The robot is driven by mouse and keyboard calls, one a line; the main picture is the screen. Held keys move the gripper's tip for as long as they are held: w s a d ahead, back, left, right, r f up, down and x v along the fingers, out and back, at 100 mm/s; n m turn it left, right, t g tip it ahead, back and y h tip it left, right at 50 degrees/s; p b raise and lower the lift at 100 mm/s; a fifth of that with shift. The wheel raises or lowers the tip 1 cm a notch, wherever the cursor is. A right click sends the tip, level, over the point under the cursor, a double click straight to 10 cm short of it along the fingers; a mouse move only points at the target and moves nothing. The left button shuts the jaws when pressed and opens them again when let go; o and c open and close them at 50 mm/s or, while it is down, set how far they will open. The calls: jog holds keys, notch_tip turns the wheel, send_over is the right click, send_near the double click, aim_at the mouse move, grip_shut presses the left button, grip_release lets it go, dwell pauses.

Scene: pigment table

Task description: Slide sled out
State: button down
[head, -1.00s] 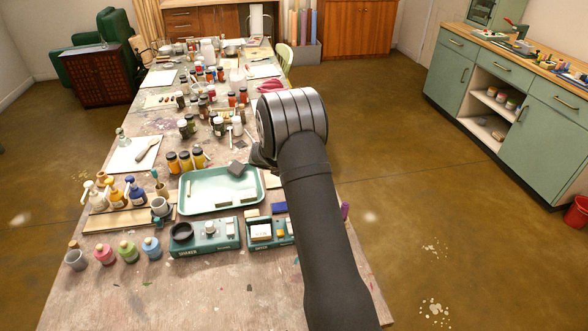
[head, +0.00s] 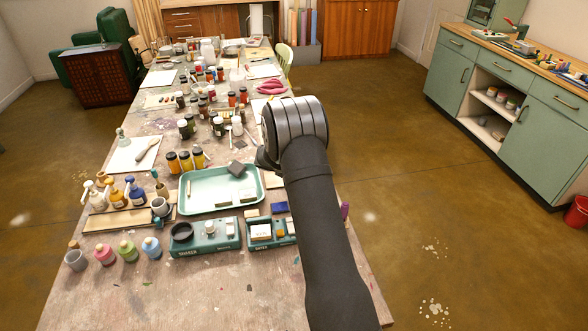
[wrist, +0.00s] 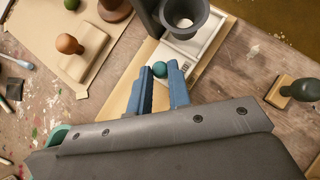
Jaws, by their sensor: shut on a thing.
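In the wrist view, my gripper (wrist: 163,88) has its two blue fingers shut on a small round teal knob (wrist: 159,69). The knob sits at the near end of a pale frame or sled (wrist: 203,42) on a light board. A dark grey funnel-like cup (wrist: 185,12) stands over the pale part, next to a dark upright body (wrist: 148,14). How far the sled sits out of this body cannot be told. In the head view, my arm hides the fingers, the knob and the sled.
In the wrist view, a wooden stamp with a dark green handle (wrist: 300,89) lies to the right. Round-knobbed tools (wrist: 70,44) stand on a board at left. In the head view, a mint tray (head: 183,204) and labelled teal boxes (head: 205,243) stand left of my arm.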

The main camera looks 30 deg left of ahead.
jog(key=s+a, duration=0.7)
jog(key=shift+s+a, duration=0.3)
jog(key=c, duration=1.3)
grip_release()
jog(key=shift+s, duration=0.1)
jog(key=shift+c, duration=0.2)
jog(key=shift+r, duration=0.1)
jog(key=v, duration=1.7)
jog(key=shift+s+r, duration=0.1)
